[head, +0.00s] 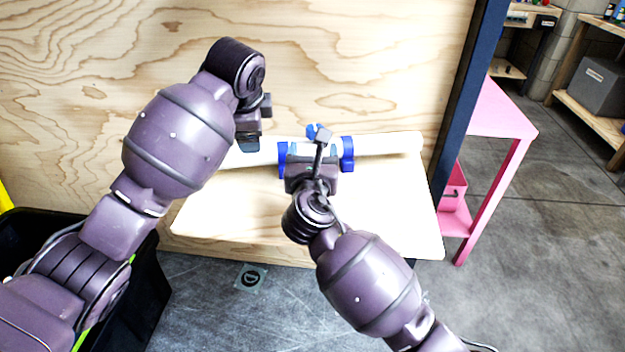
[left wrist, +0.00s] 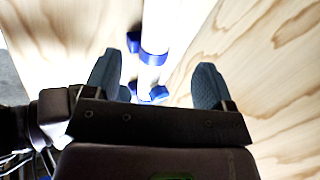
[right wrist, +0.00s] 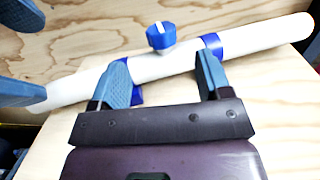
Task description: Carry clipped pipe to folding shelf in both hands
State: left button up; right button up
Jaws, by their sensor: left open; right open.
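The white pipe (head: 390,145) lies across the pale wooden folding shelf (head: 415,220), along the plywood wall. Blue clips sit on it, one (head: 347,153) just right of my right gripper; a blue valve knob (right wrist: 161,37) also shows in the right wrist view. My right gripper (head: 314,152) is open at the pipe's middle, its fingertips overlapping the pipe in view; I cannot tell if they touch. My left gripper (head: 257,125) is open and empty near the pipe's left part. The left wrist view shows the pipe (left wrist: 155,28) beyond its separated fingers, with no grip on it.
The plywood wall (head: 350,60) stands directly behind the shelf. A dark blue post (head: 465,100) and a pink table (head: 500,115) are to the right. A black bin (head: 150,290) stands at lower left. Grey floor (head: 560,260) at right is clear.

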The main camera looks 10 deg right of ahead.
jog(key=shift+s+a, duration=0.15)
jog(key=shift+s, duration=0.55)
jog(key=shift+s+a, duration=0.1)
jog(key=shift+s, duration=0.6)
pick_arm(q)
jog(key=p+v, duration=0.6)
jog(key=v, duration=0.1)
pick_arm(e)
notch_tip(320, 180, up, 20)
jog(key=t, duration=0.2)
jog(key=shift+s+m, duration=0.3)
jog(key=shift+s, duration=0.15)
dwell(0.3)
jog(key=shift+f, duration=0.1)
pick_arm(q)
notch_tip(320, 180, up, 10)
jog(key=t+p, duration=0.1)
jog(key=p, duration=0.2)
jog(key=shift+s+r, duration=0.15)
jog(key=shift+s, duration=0.25)
pick_arm(e)
jog(key=v, duration=0.7)
